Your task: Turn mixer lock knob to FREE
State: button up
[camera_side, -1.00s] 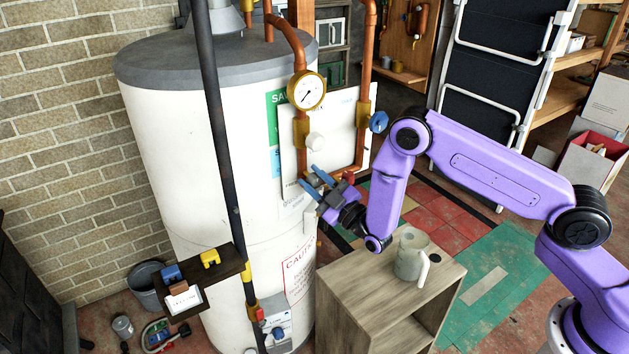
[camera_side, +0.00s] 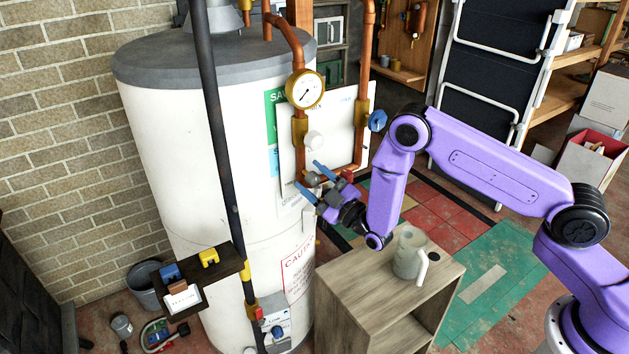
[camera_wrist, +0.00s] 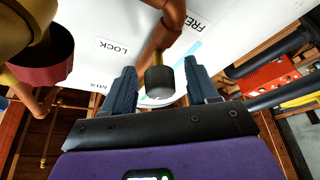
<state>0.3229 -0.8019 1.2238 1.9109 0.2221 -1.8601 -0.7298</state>
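The mixer lock knob (camera_wrist: 159,80) is a dark grey round cap on a copper stem, in front of the white panel. It also shows in the side view (camera_side: 312,179), low on the heater's pipework. In the wrist view, my gripper (camera_wrist: 160,75) has one blue finger on each side of the knob, with visible gaps, so it is open and not clamped. The gripper also shows in the side view (camera_side: 306,173). The LOCK label (camera_wrist: 113,47) is left of the knob and the FREE label (camera_wrist: 198,23) is upper right. The knob's pointing direction cannot be told.
A red knob (camera_wrist: 40,57) is close on the left in the wrist view. A blue valve handle (camera_side: 378,121) and pressure gauge (camera_side: 306,90) are on the copper pipes. A wooden stand (camera_side: 365,292) with a grey-green jug (camera_side: 408,254) is below my arm.

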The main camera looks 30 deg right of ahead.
jog(key=v, duration=1.2)
dwell(0.6)
